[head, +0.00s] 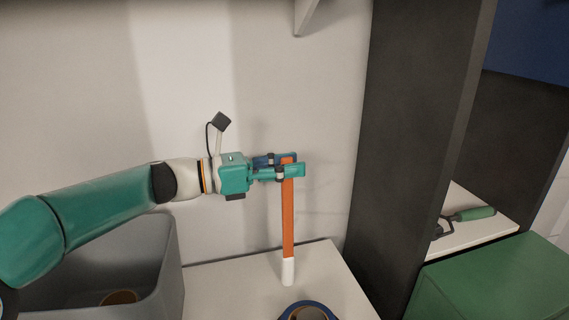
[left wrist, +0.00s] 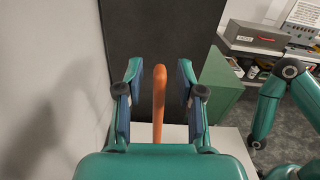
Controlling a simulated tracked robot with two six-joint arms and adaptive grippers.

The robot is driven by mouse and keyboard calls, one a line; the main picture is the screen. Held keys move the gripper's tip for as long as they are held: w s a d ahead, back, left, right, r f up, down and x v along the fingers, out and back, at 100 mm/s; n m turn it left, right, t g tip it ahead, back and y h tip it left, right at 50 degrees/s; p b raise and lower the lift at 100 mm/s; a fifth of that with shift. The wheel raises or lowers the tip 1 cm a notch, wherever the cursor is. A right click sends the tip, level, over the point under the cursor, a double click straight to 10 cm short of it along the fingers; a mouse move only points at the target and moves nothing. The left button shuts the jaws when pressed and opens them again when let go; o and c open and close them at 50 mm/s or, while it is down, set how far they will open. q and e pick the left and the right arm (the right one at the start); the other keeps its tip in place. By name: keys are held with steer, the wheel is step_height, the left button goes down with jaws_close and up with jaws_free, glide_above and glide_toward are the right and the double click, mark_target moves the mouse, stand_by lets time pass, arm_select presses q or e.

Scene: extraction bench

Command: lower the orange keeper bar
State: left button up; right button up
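The orange keeper bar (head: 288,222) stands upright, with a white lower end (head: 288,270) at the pale bench top. My left gripper (head: 291,164) reaches in level from the left at the bar's upper end. In the left wrist view its two fingers (left wrist: 160,82) are apart on either side of the bar (left wrist: 159,100), with a visible gap on each side. The bar is between the fingers and does not look gripped. My right gripper is not seen; only links of my right arm show at the right of the left wrist view.
A grey bin (head: 172,258) stands left, below my left arm. A blue-rimmed round thing (head: 308,308) is at the front edge of the picture. A dark upright panel (head: 415,130) and a green box (head: 500,285) stand right. A green-handled tool (head: 472,214) lies on a shelf.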

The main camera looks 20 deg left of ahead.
arm_select(q)
jaws_close()
